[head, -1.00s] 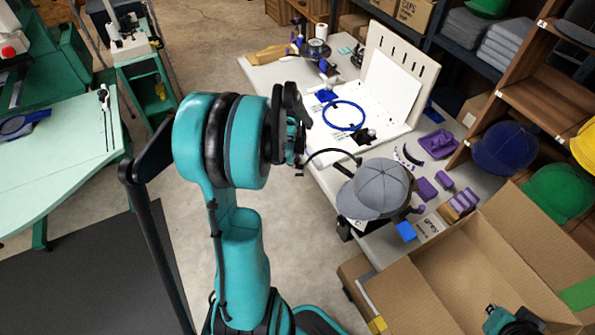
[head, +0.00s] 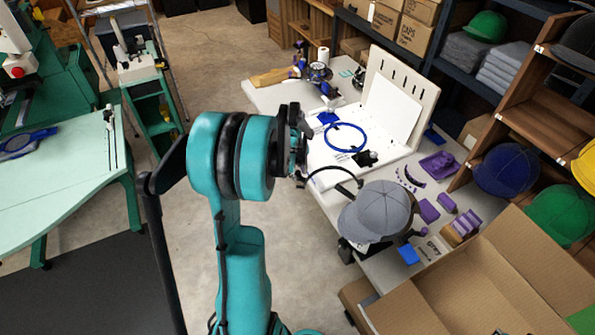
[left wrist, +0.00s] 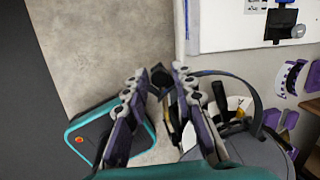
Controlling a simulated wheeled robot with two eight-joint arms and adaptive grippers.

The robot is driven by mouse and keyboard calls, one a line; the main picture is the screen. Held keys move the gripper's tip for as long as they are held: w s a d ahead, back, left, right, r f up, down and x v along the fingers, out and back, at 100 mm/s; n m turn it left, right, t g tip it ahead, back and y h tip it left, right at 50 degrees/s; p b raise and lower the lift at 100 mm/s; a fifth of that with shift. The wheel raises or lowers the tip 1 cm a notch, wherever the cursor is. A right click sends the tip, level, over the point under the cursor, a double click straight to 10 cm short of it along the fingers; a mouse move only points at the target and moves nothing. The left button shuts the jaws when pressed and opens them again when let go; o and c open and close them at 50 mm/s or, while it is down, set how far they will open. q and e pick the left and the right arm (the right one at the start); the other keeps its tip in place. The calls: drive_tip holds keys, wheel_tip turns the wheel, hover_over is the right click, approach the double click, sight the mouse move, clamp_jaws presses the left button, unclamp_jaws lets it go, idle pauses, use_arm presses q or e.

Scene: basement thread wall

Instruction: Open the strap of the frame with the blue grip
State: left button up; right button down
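A thin black strap (head: 335,170) arcs out to the left beside a grey cap (head: 377,211) at the near edge of the white table. In the left wrist view the strap (left wrist: 248,88) curves from the right fingertip toward the cap's side. My left gripper (head: 297,140) is by the strap's free end, left of the table. In the left wrist view its two fingers (left wrist: 160,72) stand apart, with a small dark piece (left wrist: 160,78) showing between the tips; contact is unclear. I cannot make out a blue grip on this frame. Only a sliver of my right gripper (head: 505,333) shows.
A white board with a blue hoop (head: 345,138) stands behind the strap. An open cardboard box (head: 470,265) is at the near right.

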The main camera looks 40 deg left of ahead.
idle(0.3)
use_arm(q)
drive_tip(key=v, duration=1.2)
